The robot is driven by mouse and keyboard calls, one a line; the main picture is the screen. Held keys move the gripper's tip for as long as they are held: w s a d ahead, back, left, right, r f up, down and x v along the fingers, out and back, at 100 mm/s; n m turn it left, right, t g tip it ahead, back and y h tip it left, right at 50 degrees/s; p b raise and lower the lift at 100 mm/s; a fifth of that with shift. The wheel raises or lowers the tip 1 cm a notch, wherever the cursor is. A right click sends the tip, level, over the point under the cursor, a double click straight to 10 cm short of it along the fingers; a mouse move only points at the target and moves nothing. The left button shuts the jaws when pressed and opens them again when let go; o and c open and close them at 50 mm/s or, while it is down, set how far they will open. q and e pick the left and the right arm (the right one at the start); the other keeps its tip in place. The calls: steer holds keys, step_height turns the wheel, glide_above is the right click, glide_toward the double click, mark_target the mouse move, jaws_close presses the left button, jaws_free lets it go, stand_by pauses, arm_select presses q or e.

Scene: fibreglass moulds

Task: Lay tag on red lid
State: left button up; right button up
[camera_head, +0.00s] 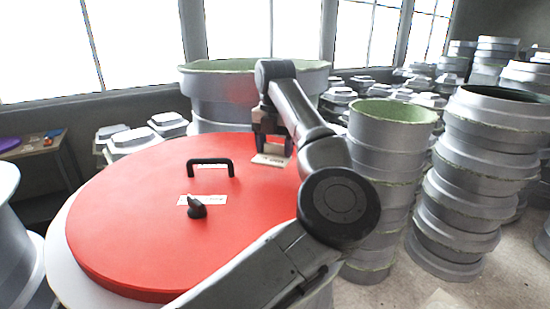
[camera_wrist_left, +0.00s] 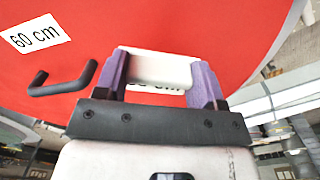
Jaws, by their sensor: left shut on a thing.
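The red lid (camera_head: 130,215) is a large flat disc with a black handle (camera_head: 211,162) and a black knob (camera_head: 197,208); it also fills much of the left wrist view (camera_wrist_left: 230,30). My left gripper (camera_head: 270,148) is over the lid's far right part, fingers pointing down. Its purple fingers (camera_wrist_left: 162,75) are shut on a white tag (camera_head: 270,160), which also shows between them in the left wrist view (camera_wrist_left: 160,68), its print partly hidden. I cannot tell whether the tag touches the lid. My right gripper is not in view.
A white label (camera_head: 212,199) lies by the knob; a "60 cm" label shows in the left wrist view (camera_wrist_left: 35,35). Stacked grey moulds (camera_head: 460,190) stand at the right, and a large grey mould (camera_head: 215,100) behind the lid. The lid's left part is clear.

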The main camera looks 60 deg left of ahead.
mark_target(275, 154)
arm_select(q)
steer(key=shift+f+p, duration=0.4)
steer(key=shift+f, duration=1.45)
steer(key=shift+f, duration=0.2)
steer(key=o, duration=0.9)
steer(key=shift+r, duration=0.15)
step_height(275, 154, up, 12)
steer(key=shift+r, duration=0.1)
